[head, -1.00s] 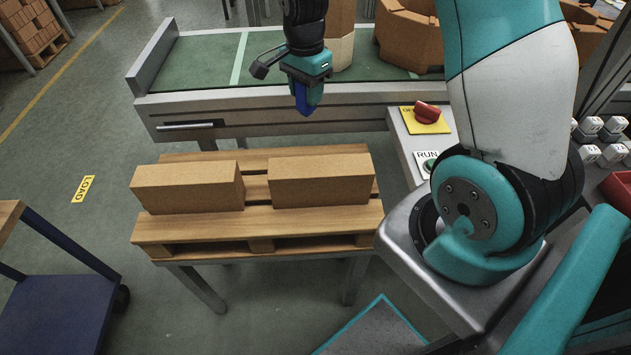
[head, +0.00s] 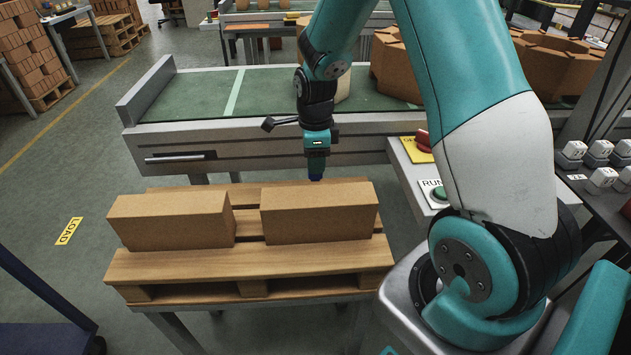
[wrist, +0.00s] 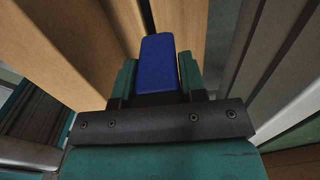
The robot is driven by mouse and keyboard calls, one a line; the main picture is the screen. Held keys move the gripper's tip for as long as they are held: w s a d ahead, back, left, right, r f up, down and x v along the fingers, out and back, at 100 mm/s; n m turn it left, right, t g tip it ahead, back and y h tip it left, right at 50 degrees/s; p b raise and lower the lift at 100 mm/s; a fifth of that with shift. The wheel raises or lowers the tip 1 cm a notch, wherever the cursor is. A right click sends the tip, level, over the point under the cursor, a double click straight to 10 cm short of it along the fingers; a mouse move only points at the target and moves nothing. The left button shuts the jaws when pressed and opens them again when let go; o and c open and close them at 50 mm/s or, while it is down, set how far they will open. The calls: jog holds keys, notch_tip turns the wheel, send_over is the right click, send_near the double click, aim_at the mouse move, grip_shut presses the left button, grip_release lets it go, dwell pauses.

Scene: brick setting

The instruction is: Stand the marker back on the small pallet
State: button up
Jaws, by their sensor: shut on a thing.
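My gripper (head: 316,172) is shut on the blue marker (wrist: 157,66), which sits between its teal fingers in the wrist view. In the head view only a small blue bit of the marker (head: 316,178) shows below the fingers, pointing down. It is at the far edge of the right block, over or beside the back of the small wooden pallet (head: 240,263). I cannot tell whether the marker touches the pallet.
Two tan blocks, a left one (head: 170,221) and a right one (head: 318,215), stand on the pallet with a narrow gap between. A conveyor (head: 190,95) runs behind it. A control box with a RUN button (head: 437,192) is at the right.

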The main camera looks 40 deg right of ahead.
aim_at(315, 179)
jog(key=shift+f, duration=3.05)
jog(key=shift+f+b, duration=0.1)
jog(key=shift+b, duration=0.2)
jog(key=o, duration=0.7)
jog(key=shift+o, duration=0.2)
